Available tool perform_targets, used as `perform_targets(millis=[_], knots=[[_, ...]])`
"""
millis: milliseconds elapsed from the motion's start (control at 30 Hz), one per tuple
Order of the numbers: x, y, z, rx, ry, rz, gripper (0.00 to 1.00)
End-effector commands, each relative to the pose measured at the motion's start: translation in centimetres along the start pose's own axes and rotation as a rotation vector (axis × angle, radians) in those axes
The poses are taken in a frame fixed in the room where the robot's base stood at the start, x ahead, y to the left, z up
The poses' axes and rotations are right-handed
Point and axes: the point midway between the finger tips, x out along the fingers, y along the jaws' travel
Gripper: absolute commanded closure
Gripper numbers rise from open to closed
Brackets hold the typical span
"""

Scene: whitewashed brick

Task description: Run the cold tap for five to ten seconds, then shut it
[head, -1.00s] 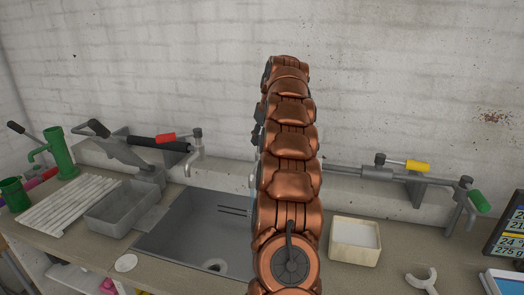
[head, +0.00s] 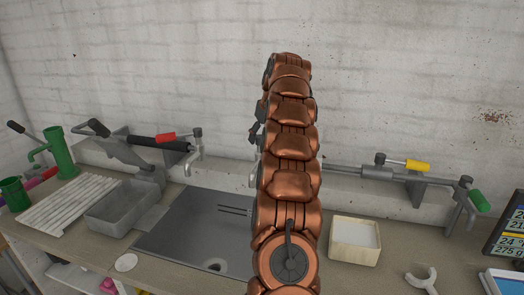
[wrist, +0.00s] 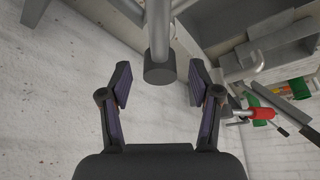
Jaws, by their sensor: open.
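My gripper (wrist: 161,77) is open in the wrist view, its two dark fingers spread wide. A grey pipe with a dark round end (wrist: 160,72) reaches down between the fingertips, with gaps on both sides; I cannot tell its depth or whether it is the cold tap. In the head view my arm hides most of the gripper and the middle of the wall pipework. A red-handled tap (head: 196,150) stands left of my arm, its red lever also in the wrist view (wrist: 262,114). No blue handle shows. I see no water running into the grey sink (head: 180,228).
A yellow-handled valve (head: 417,166) and a green-handled tap (head: 480,201) are at the right. A cream box (head: 354,257) stands right of my arm. A grey tray (head: 118,218) and a green hand pump (head: 62,155) are at the left. The sink basin is empty.

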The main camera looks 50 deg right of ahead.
Motion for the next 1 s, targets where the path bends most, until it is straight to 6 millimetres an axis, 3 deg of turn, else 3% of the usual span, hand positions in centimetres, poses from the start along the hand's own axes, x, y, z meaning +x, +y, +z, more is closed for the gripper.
perform_targets(millis=[133,400,1000], knots=[[-1.7,0.0,-0.1,0.0,0.003,0.002,0.37],[-3.2,0.0,-0.1,0.0,0.002,0.001,0.37],[-4.5,0.1,0.9,0.003,-0.002,-0.001,0.37]])
